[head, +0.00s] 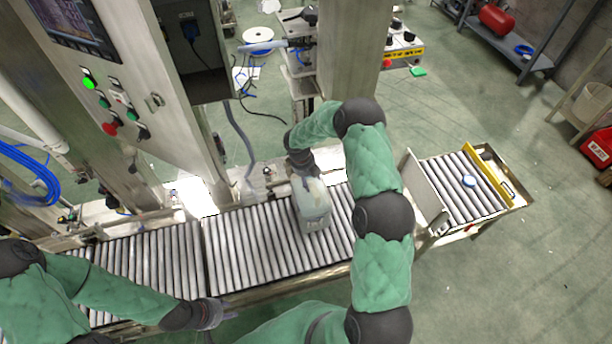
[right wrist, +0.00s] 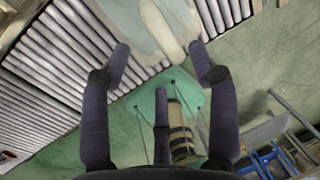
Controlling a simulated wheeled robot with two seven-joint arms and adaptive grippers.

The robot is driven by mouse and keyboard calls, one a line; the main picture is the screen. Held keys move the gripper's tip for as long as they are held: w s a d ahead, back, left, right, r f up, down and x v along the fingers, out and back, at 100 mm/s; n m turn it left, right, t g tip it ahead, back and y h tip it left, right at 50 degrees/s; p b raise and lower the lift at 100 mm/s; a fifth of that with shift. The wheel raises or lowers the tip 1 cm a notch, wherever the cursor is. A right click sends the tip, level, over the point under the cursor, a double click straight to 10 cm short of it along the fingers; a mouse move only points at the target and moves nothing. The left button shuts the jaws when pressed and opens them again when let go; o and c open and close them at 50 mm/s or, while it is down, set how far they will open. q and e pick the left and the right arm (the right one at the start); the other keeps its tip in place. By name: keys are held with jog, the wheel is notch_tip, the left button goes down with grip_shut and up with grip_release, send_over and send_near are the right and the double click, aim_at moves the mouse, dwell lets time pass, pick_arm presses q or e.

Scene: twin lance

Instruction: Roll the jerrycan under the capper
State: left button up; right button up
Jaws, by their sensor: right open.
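The pale, translucent jerrycan (head: 312,207) stands on the roller conveyor (head: 255,240) in the head view, right of the middle. It also shows at the top of the right wrist view (right wrist: 150,25). My right gripper (head: 300,165) is at the far upper side of the jerrycan and hides part of its top. In the right wrist view the fingers (right wrist: 160,62) are spread apart, with the jerrycan just beyond their tips. I cannot tell whether they touch it. My left gripper (head: 215,313) is at the conveyor's near edge, apart from the jerrycan; its fingers are too small to read. I cannot make out the capper clearly.
A control cabinet (head: 130,90) with buttons and a screen stands behind the conveyor at left. A steel column (head: 350,60) rises behind the jerrycan. An upright plate (head: 425,190) stands before a second roller section (head: 460,190) at right. Rollers left of the jerrycan are clear.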

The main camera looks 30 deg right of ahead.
aim_at(312, 188)
jog(key=f, duration=0.2)
jog(key=d+f+b, duration=0.1)
jog(key=f, duration=0.2)
jog(key=f+b, duration=0.1)
jog(key=f, duration=0.2)
jog(key=shift+s+d, duration=0.2)
jog(key=shift+d, duration=0.1)
